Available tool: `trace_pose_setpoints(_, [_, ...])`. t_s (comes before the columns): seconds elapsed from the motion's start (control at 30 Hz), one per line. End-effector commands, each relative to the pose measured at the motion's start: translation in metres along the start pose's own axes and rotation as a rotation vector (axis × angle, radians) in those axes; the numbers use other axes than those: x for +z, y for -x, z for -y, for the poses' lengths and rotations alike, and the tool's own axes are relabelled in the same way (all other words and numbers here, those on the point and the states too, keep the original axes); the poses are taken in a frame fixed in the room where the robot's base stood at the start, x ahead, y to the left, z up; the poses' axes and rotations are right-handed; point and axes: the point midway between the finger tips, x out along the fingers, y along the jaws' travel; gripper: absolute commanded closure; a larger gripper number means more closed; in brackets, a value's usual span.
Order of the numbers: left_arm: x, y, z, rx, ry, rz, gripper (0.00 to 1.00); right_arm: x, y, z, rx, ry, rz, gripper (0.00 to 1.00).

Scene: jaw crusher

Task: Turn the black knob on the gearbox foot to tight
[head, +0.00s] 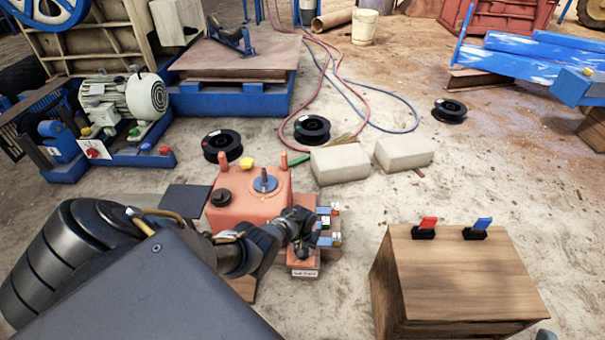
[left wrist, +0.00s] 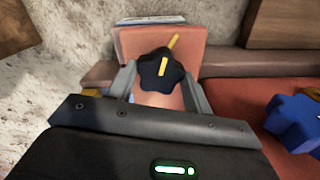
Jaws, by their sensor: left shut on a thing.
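The gearbox (head: 237,205) is an orange-red housing on the floor, just left of the centre of the head view. My left gripper (head: 305,232) reaches over its right side and hides part of the foot there. In the left wrist view the black knob (left wrist: 158,75) is lobed, with a yellow pointer line slanting up and slightly right towards the label plate (left wrist: 150,20) on the foot. The fingers of my left gripper (left wrist: 162,90) stand on both sides of it, shut on it. The label also shows in the head view (head: 305,273), too small to read. My right gripper is not in view.
A blue knob (left wrist: 296,122) sits beside the foot in the left wrist view. A wooden box (head: 455,275) with red and blue clips stands at right. Pale blocks (head: 340,164) and black spools (head: 222,146) lie behind the gearbox. Floor between gearbox and box is clear.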

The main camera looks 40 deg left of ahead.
Motion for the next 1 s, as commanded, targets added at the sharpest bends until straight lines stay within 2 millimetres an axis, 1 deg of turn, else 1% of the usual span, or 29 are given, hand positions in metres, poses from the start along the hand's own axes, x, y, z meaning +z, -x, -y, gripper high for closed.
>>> trace_pose_setpoints(0.2, [0.0007, -0.0004, 0.0007, -0.001, -0.14, 0.003, 0.73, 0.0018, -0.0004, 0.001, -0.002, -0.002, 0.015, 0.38])
trace_pose_setpoints(0.4, [0.0005, -0.0004, 0.0002, -0.001, -0.22, 0.001, 0.73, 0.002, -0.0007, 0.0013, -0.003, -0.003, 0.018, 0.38])
trace_pose_setpoints(0.63, [0.0006, -0.0005, -0.0002, 0.0, -0.259, 0.001, 0.73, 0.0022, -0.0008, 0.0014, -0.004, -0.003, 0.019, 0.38])
trace_pose_setpoints(1.0, [0.0006, -0.0005, -0.0002, 0.0, -0.263, 0.001, 0.73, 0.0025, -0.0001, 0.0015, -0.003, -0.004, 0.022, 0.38])
